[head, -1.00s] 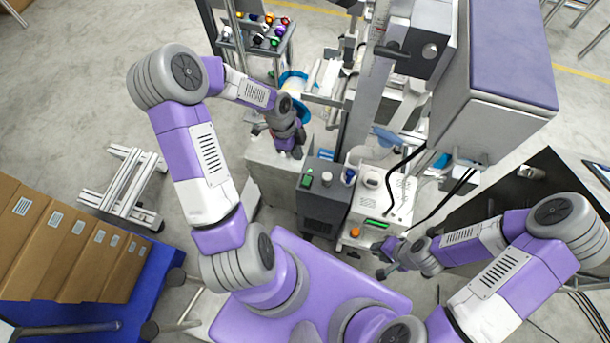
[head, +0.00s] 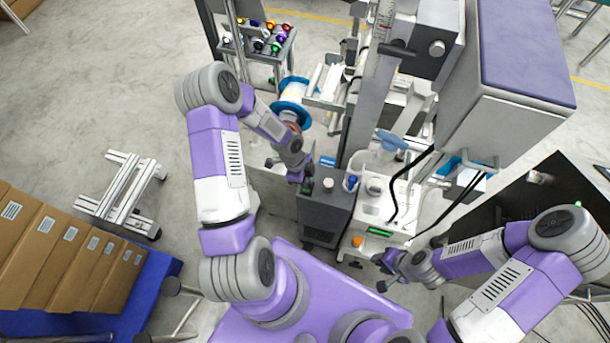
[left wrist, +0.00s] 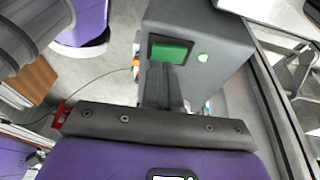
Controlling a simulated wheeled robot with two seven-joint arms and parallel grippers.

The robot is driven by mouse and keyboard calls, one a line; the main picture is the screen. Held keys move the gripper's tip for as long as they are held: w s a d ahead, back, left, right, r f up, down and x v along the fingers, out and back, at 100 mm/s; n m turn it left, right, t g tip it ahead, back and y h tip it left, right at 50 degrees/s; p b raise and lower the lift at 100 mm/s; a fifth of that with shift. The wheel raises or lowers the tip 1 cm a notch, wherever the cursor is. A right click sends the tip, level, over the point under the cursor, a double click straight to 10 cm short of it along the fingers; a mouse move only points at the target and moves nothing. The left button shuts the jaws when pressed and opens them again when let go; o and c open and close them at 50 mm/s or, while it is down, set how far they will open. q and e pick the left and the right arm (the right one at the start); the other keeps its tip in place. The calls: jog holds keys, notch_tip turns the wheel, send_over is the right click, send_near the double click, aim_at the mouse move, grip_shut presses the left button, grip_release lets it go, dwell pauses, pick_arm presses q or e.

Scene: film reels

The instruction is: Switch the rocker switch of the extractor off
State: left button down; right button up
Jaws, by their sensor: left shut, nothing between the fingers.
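The extractor (head: 323,218) is a dark grey box in the middle of the head view. My left gripper (head: 304,186) is at the extractor's near left top edge and mostly covers the switch there. In the left wrist view its fingers (left wrist: 160,70) are shut and empty, overlapping the switch's lower edge; contact cannot be told. My right gripper (head: 381,273) is low, right of the extractor; its fingers are unclear.
A white machine (head: 383,215) with an orange knob and black cables stands close right of the extractor. A blue-rimmed reel (head: 292,103) is behind my left gripper. Cardboard boxes (head: 60,255) stand at the left. Open floor lies left of the arm.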

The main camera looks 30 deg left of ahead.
pick_arm(q)
jog(key=shift+f, duration=0.35)
jog(key=shift+s+f+b, duration=0.3)
jog(key=shift+f+b, duration=0.1)
jog(key=shift+w+r, duration=0.15)
jog(key=shift+w, duration=0.4)
jog(key=shift+w+a, duration=0.15)
jog(key=shift+w, duration=0.15)
jog(key=shift+s, duration=0.1)
